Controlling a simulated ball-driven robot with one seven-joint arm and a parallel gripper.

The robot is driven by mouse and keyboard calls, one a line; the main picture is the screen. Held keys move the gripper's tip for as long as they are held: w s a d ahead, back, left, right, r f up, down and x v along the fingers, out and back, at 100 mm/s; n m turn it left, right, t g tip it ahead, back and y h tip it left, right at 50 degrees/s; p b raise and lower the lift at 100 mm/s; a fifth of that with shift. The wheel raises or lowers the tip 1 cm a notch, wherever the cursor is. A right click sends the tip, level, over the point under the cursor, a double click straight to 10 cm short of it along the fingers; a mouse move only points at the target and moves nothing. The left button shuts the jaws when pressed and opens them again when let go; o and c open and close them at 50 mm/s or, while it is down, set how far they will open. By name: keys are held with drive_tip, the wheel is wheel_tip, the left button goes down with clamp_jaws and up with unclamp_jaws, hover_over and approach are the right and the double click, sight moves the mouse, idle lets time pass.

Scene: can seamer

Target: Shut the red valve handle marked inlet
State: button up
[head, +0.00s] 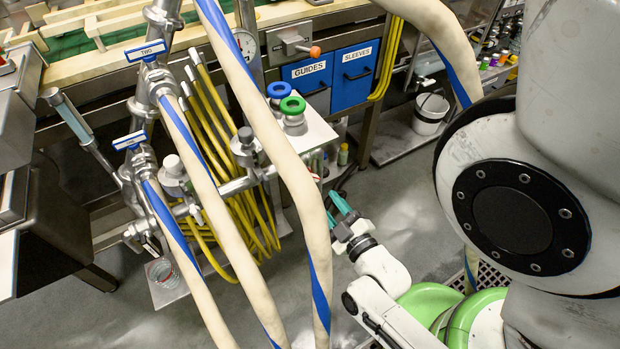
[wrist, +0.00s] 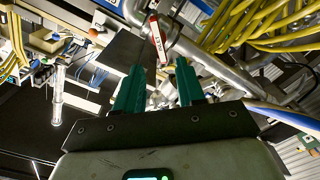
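In the wrist view a red valve handle (wrist: 157,42) with a white label sits on a steel pipe (wrist: 200,62). The label is too small to read for sure. The handle lies at an angle to the pipe. My gripper (wrist: 159,72) has its two teal fingers apart, with nothing between them. The handle shows just beyond the fingertips, roughly in line with the gap; I cannot tell how far off it is. In the head view my gripper (head: 340,207) is low, right of the pale hoses. I cannot make out the red handle there for sure.
Two blue-handled valves, an upper one (head: 146,52) marked TWO and a lower one (head: 130,140), sit at the left. Pale hoses with blue stripes (head: 290,165) cross in front. Yellow hoses (head: 225,150) hang behind.

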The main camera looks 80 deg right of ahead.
sight(310, 179)
drive_tip(key=shift+n, duration=0.3)
drive_tip(key=x, duration=1.1)
drive_tip(key=shift+s, duration=0.1)
drive_tip(key=shift+c, duration=0.3)
clamp_jaws()
